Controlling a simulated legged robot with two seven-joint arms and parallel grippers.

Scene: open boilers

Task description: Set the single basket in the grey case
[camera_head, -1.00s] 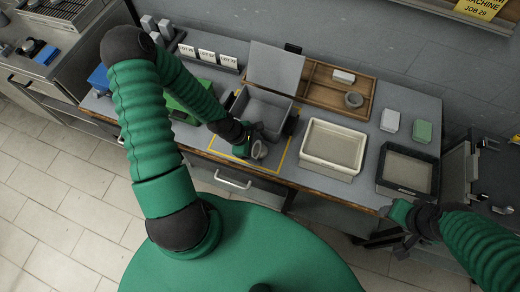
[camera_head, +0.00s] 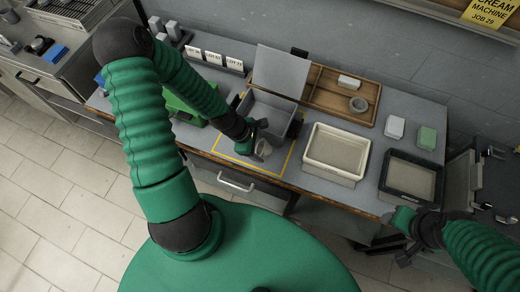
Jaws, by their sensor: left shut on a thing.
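The grey case (camera_head: 283,107) stands open on the bench, its lid (camera_head: 281,72) raised at the back. My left gripper (camera_head: 257,140) is at the case's front side, shut on a small light metal basket (camera_head: 264,148). The basket is outside the case, over the yellow-outlined area in front of it. My arm and gripper hide part of the case's left and front walls. My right gripper (camera_head: 402,236) is low at the right, off the bench's front edge; its jaw opening is unclear.
A cream tray (camera_head: 336,174) stands right of the case, a black-rimmed tray (camera_head: 410,195) farther right. Behind the case is a wooden tray (camera_head: 375,87) with a white block and a grey ring. A green box (camera_head: 183,114) is left of the case. White and green blocks lie at the back right.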

